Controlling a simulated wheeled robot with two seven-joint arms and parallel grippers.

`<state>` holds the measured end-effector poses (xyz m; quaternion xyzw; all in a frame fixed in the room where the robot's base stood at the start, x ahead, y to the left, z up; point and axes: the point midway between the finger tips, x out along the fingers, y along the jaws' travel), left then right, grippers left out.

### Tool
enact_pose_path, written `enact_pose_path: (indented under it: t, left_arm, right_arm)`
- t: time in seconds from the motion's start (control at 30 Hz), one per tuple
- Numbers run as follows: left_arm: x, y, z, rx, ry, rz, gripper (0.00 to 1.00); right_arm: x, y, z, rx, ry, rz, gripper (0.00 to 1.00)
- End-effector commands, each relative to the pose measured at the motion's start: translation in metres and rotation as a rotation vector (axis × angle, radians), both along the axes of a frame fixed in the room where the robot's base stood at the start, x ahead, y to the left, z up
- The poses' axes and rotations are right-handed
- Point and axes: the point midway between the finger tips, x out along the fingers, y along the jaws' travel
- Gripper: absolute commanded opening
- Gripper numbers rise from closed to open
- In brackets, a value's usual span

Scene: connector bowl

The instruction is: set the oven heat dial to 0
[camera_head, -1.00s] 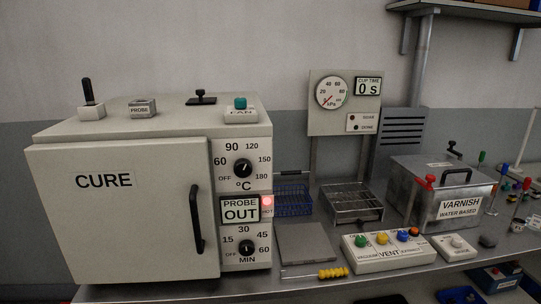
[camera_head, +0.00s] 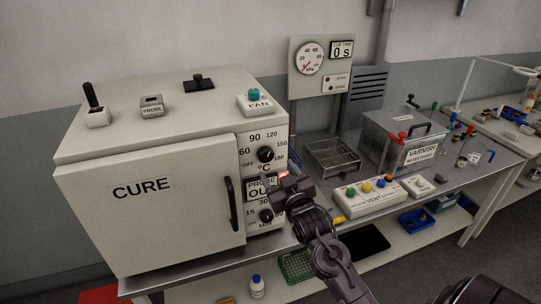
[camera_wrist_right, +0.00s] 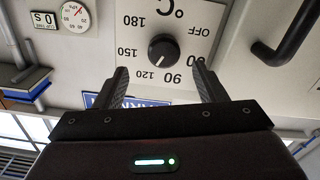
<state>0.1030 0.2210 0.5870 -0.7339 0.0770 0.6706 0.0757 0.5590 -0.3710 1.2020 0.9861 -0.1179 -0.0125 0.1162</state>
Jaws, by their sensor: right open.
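The oven heat dial (camera_head: 265,154) is a round black knob on the white panel right of the CURE door, above the probe display. It also shows upside down in the right wrist view (camera_wrist_right: 163,48), with its white mark seeming to point between 90 and 120. My right gripper (camera_head: 284,186) is in front of the panel, just below the heat dial in the head view. In the right wrist view its two fingers (camera_wrist_right: 160,70) are apart and empty, with the dial beyond and between them, apart from it. My left gripper is not in view.
The black door handle (camera_head: 234,204) stands out left of the panel. The MIN dial (camera_head: 266,216) is below, partly behind my gripper. The VENT button box (camera_head: 372,198) and wire rack (camera_head: 333,157) stand to the right. Open air lies before the panel.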

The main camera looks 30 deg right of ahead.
Motion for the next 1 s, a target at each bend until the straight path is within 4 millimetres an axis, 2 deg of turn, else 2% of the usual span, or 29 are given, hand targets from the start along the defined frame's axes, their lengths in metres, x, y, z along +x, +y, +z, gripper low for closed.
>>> enact_pose_path:
  t: [0.1,0.33,0.5,0.77,1.0]
  left_arm:
    - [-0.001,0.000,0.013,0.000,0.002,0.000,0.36]
    - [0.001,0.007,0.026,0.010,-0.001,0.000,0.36]
    - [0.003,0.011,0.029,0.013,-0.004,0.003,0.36]
    - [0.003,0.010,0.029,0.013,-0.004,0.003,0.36]
    - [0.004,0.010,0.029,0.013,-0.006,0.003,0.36]
  right_arm:
    - [0.020,-0.004,0.005,0.000,-0.001,0.001,0.64]
    - [0.051,-0.011,0.003,0.001,0.000,0.001,0.64]
    - [0.061,-0.014,0.001,0.001,0.000,0.001,0.64]
    - [0.062,-0.014,-0.001,0.000,0.000,0.002,0.64]
    - [0.062,-0.014,-0.001,0.000,0.001,0.002,0.36]
